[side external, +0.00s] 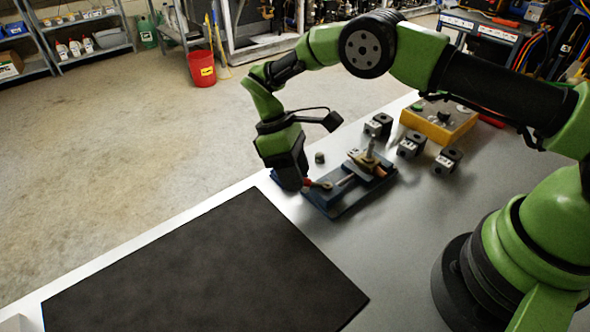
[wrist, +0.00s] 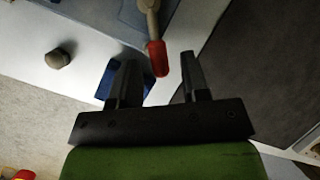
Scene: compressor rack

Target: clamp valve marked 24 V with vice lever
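The vice (side external: 345,197) has a blue base and stands on the bench; part of it shows at the top of the wrist view (wrist: 120,12). Its lever has a red handle (side external: 317,184), also seen in the wrist view (wrist: 157,58). My gripper (wrist: 158,62) is open, with the red handle between its fingertips and a visible gap on each side. A brass-and-metal valve (side external: 371,160) stands upright at the vice; I cannot tell whether the jaws grip it. Several black-and-grey valve blocks (side external: 411,145) stand behind and to the right, their markings unreadable.
A small grey knob (side external: 319,157) stands near the vice, also in the wrist view (wrist: 58,58). A yellow control box (side external: 440,120) stands behind the blocks. A flat black mat (side external: 210,270) covers the front left of the bench.

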